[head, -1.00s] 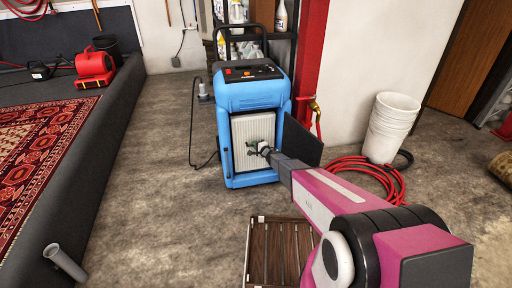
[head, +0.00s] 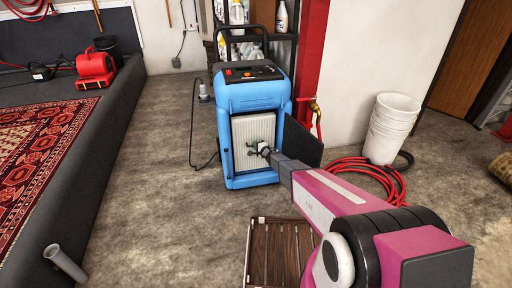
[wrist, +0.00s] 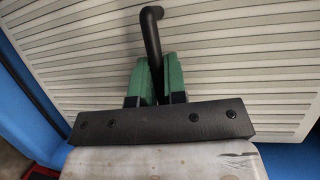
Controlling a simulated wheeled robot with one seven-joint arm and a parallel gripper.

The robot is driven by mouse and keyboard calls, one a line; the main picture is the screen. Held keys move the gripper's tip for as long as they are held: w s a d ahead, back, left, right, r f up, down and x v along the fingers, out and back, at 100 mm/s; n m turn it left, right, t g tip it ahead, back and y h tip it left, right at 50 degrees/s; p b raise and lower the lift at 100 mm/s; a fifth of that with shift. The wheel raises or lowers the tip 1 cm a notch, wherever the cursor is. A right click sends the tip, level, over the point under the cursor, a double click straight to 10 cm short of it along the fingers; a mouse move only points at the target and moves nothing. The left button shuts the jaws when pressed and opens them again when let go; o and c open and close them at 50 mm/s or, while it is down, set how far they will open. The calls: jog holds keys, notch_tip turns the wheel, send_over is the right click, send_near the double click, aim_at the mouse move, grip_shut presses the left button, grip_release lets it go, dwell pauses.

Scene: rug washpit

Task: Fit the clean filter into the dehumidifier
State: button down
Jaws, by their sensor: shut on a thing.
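The blue dehumidifier (head: 250,96) stands on the concrete floor, its dark front door (head: 304,146) swung open to the right. The pale pleated filter (head: 252,128) is in its front opening, with a thin dark gap showing along the top and left edges. I cannot tell how deep it sits. My gripper (head: 259,148) is in front of the filter. In the wrist view, its green fingers (wrist: 157,82) are shut on a black bent handle (wrist: 152,40) against the filter's ribbed face (wrist: 235,60). Blue casing shows at both sides there.
A brown slatted rack (head: 275,252) lies on the floor in front. A red hose (head: 375,170) is coiled right of the door, by a stack of white buckets (head: 391,128). The dehumidifier's black cord (head: 193,135) hangs at its left.

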jog(key=shift+s+d, duration=0.1)
jog(key=shift+s, duration=0.2)
jog(key=shift+f, duration=0.7)
dwell(0.6)
jog(key=c, duration=1.1)
grip_release()
jog(key=v, duration=1)
jog(key=shift+s+d, duration=0.25)
jog(key=shift+s, duration=0.1)
jog(key=shift+r, duration=0.1)
